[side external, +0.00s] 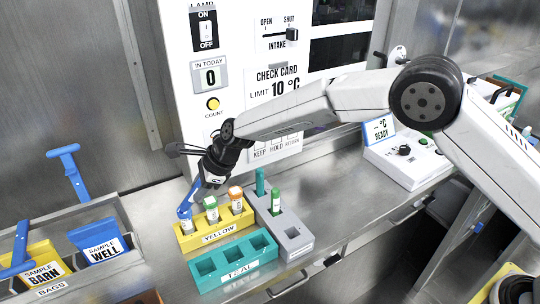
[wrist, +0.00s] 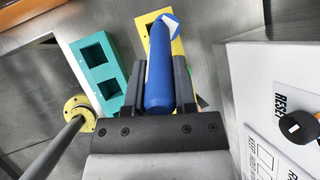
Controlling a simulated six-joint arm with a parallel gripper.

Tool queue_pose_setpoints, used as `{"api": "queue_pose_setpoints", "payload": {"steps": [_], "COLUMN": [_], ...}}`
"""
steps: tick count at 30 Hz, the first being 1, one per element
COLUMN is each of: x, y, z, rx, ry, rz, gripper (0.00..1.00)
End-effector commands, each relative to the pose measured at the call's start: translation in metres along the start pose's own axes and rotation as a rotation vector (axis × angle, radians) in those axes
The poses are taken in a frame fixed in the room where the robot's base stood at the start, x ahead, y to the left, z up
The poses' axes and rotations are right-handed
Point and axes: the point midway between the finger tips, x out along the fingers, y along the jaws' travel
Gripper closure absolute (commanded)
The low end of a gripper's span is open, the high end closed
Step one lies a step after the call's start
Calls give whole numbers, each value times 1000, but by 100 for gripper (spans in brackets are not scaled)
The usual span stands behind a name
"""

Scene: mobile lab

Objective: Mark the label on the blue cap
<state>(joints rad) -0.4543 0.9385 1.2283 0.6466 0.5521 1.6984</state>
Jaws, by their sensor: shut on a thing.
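My gripper (side external: 207,182) is shut on a blue pen-like marker (wrist: 158,75), tilted down over the left end of the yellow rack (side external: 219,238). In the wrist view, the marker's far end meets a blue-and-white piece (wrist: 171,22), apparently the blue cap and its label; I cannot tell whether they touch. In the side view, the blue cap (side external: 184,213) is at the rack's left slot, partly hidden by the marker. A green-capped tube (side external: 211,209) and an orange-capped tube (side external: 236,200) stand upright beside it in the same rack.
An empty teal rack (side external: 232,266) lies in front. A grey rack (side external: 296,243) with a green-capped tube (side external: 276,202) stands to the right. The white panel (side external: 182,66) rises close behind. Sample bins (side external: 95,245) are at left. Bare bench lies right of the racks.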

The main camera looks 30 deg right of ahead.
Motion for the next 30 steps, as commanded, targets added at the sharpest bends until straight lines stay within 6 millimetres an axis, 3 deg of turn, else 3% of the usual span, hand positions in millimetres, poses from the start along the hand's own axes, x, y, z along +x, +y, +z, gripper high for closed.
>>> {"api": "queue_pose_setpoints", "payload": {"steps": [15, 30], "x": [-2, 0], "y": [-16, -2], "z": [-15, -5], "rx": [1, 1], "ry": [5, 6], "rz": [4, 7], "gripper": [100, 100]}}
